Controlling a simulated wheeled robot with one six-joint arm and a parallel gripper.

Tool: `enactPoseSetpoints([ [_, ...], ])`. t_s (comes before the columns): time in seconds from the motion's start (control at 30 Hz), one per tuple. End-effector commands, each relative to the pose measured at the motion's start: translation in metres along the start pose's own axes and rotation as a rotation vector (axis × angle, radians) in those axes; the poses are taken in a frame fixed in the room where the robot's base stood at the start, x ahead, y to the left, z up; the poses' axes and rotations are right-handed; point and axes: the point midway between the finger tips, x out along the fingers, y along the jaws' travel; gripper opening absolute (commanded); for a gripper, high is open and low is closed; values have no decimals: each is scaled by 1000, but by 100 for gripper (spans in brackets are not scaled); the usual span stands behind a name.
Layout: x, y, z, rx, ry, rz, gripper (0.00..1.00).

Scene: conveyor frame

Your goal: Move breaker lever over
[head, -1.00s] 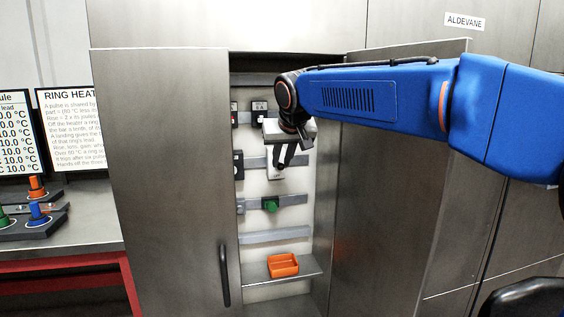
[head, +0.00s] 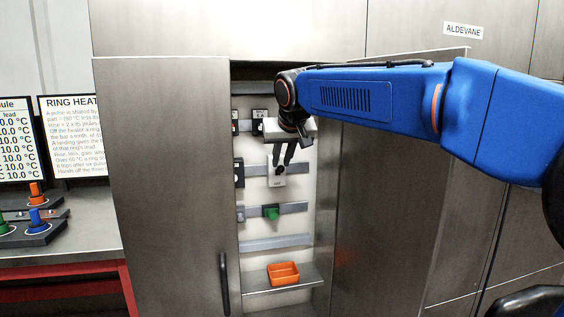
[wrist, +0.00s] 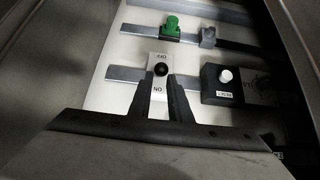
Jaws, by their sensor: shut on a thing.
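The breaker is a pale plate (head: 278,183) on a rail inside the open cabinet. In the wrist view its plate (wrist: 149,62) appears inverted, with OFF at the far end and ON at the near end. Its lever has a round black knob (wrist: 161,69), which sits close to the OFF marking. My gripper (wrist: 161,78) is shut on the lever, with a dark finger on each side of the knob. In the head view my gripper (head: 281,168) reaches down in front of the plate and hides part of it and most of the lever.
A green part (head: 271,212) sits on the rail below, beside a grey block (wrist: 208,37). A dark box with a white knob (wrist: 225,76) neighbours the breaker. An orange tray (head: 284,280) stands on the shelf. The cabinet door (head: 165,190) and right side panel flank the opening.

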Motion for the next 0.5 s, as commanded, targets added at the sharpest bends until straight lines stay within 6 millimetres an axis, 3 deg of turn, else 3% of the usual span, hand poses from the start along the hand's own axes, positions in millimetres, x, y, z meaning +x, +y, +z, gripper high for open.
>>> enactPoseSetpoints([
  [0.5,-2,0,-5,0,1,0,0],
])
